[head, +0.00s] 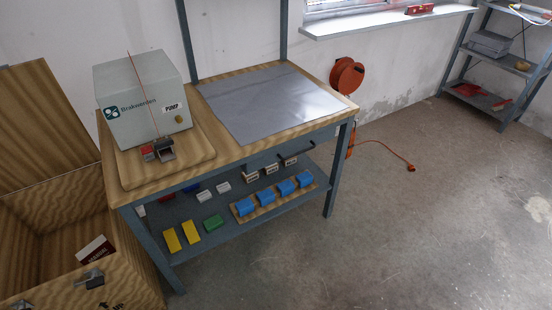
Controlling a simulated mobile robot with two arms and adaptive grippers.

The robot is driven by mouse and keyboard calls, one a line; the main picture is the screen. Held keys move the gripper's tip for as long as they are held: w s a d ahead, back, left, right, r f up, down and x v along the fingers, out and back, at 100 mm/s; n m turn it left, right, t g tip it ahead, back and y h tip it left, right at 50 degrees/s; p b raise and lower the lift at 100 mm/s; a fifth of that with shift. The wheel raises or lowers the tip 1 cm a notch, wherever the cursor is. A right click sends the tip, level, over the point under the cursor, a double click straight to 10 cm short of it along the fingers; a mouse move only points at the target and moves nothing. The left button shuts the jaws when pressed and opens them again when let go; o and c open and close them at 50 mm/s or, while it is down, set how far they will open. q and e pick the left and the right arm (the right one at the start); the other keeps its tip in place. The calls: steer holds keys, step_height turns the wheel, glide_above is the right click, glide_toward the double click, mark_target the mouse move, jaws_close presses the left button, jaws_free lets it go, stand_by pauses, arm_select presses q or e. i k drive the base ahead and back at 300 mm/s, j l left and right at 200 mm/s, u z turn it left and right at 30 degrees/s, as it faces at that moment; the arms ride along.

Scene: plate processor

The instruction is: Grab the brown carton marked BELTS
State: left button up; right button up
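I cannot make out any carton marked BELTS. Several small white and brown boxes (271,169) sit in a row at the back of the lower shelf under the workbench, their print too small to read. A white and dark red box (97,250) lies tilted inside the open wooden crate at the left, its lettering not legible. Neither of my grippers shows in the head view.
The workbench (225,148) carries a grey machine (140,100) and a grey sheet (265,103). Blue, yellow and green blocks lie on its lower shelf (170,217). The open wooden crate (125,265) stands at the left. An orange cable (385,150) crosses the otherwise clear floor.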

mark_target(293, 160)
steer(key=l, duration=0.45)
steer(key=i+l+z, duration=0.25)
steer(key=i+z, duration=0.75)
steer(key=i, duration=0.2)
steer(key=i+z, duration=0.35)
steer(key=i, duration=0.15)
steer(key=i+z, duration=0.3)
steer(key=i, duration=0.25)
steer(key=i+u, duration=0.35)
steer(key=i+l+u, duration=0.2)
steer(key=u, duration=0.2)
steer(key=i+u, duration=0.15)
steer(key=u, duration=0.3)
steer(key=i+l+u, duration=0.1)
steer(key=u, duration=0.35)
steer(key=i+l+u, duration=0.15)
steer(key=u, duration=0.3)
steer(key=i+l+u, duration=0.1)
steer(key=u, duration=0.3)
steer(key=l+u, duration=0.3)
steer(key=u, duration=0.15)
steer(key=i, duration=0.05)
